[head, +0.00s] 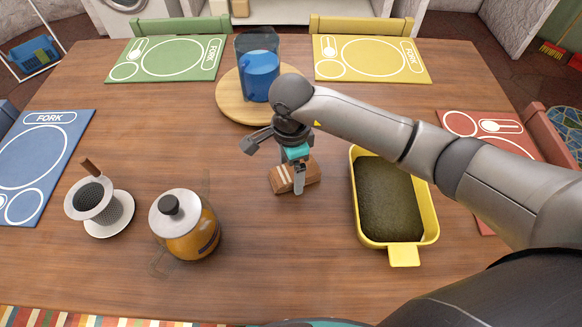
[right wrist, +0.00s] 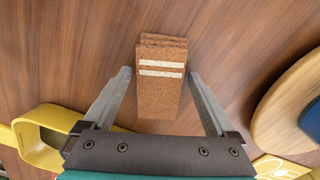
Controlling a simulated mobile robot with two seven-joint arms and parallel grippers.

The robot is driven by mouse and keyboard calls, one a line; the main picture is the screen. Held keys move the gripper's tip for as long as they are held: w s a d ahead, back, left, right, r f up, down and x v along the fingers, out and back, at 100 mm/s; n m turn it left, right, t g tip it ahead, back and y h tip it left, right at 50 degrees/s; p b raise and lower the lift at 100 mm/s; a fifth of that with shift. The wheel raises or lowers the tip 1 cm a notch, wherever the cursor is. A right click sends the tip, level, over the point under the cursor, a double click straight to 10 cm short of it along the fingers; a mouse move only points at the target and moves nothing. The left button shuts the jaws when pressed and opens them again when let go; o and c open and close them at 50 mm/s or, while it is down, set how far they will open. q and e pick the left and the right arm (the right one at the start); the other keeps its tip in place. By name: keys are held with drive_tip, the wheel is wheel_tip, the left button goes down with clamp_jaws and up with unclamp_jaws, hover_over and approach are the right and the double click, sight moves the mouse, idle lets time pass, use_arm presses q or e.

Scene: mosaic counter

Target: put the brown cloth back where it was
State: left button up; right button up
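The brown cloth (head: 311,173) is folded into a small block with two pale stripes and lies on the wooden table. It also shows in the right wrist view (right wrist: 158,98), lying lengthwise between my fingers. My right gripper (head: 292,180) points down over the cloth. In the right wrist view my right gripper (right wrist: 159,73) is open, one finger on each side of the cloth, with a gap on both sides. Part of the cloth is hidden behind a finger in the head view. My left gripper is not in view.
A yellow baking dish (head: 431,208) with dark contents stands right of the cloth. A teapot (head: 185,225) and a dripper on a saucer (head: 113,228) stand at left. A blue pitcher (head: 259,75) stands on a round board (head: 230,95) behind. The table front of the cloth is clear.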

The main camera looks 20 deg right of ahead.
sight(291, 173)
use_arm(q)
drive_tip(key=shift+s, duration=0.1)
use_arm(e)
drive_tip(key=shift+o, duration=0.3)
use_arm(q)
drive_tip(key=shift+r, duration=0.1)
use_arm(e)
drive_tip(key=shift+r, duration=0.3)
use_arm(q)
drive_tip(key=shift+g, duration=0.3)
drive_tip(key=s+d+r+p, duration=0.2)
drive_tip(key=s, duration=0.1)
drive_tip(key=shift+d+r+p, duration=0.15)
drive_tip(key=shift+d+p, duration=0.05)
drive_tip(key=shift+p, duration=0.15)
use_arm(e)
wheel_tip(291, 173, up, 12)
drive_tip(key=shift+f, duration=0.15)
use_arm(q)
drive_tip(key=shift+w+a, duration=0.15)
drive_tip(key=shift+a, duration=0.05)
use_arm(e)
drive_tip(key=shift+s, duration=0.1)
